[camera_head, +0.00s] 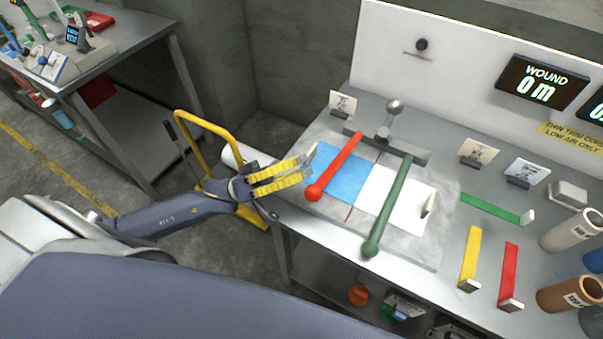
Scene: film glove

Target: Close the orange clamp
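The orange-red clamp bar (336,163) has a ball at its near end. It lies slanted over a blue sheet (341,180) on the grey work plate. A green bar (388,205) of the same kind lies over a white sheet (407,199) to its right. My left gripper (309,166) has yellow fingers, pointing right at the plate's left edge. They are apart, with a gap between the tips, just left of the orange bar. A small pale tab (312,151) shows by the upper fingertip; I cannot tell whether they touch. My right gripper is out of view.
A metal ball-topped lever (392,112) stands at the bars' far end. Green, yellow (470,257) and red strips (509,273) lie right of the plate, beside several tubes (569,293). A yellow frame (211,130) stands on the floor behind my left wrist.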

